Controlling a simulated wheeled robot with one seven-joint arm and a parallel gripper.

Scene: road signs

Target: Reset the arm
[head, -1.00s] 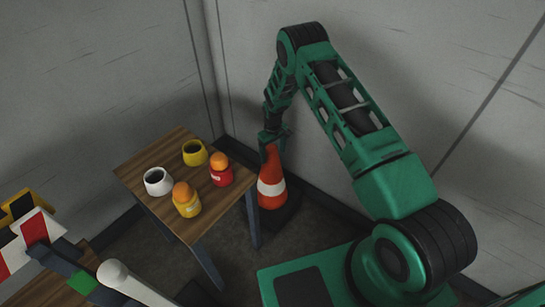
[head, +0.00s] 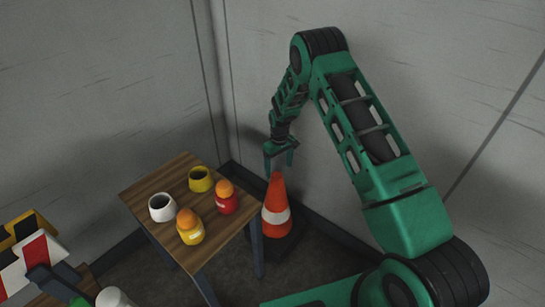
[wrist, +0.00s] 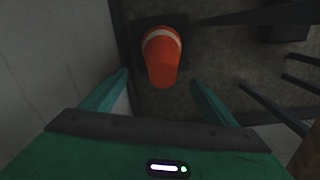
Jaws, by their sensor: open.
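My green arm reaches up and over to the left, and my gripper (head: 279,160) points down above the traffic cone's tip. The gripper is open and empty, with its two fingers spread apart; the wrist view also shows the open fingers (wrist: 160,88). The orange cone with a white band (head: 276,209) stands upright on the floor beside the wooden table. In the wrist view the cone (wrist: 162,60) shows beyond and between the fingers, apart from them.
The wooden table (head: 160,184) holds a white pot (head: 162,209), a yellow pot (head: 201,180), a red container with an orange top (head: 227,204) and a yellow one with an orange top (head: 190,232). Striped signs (head: 40,250) stand at lower left. Grey walls stand close behind the cone.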

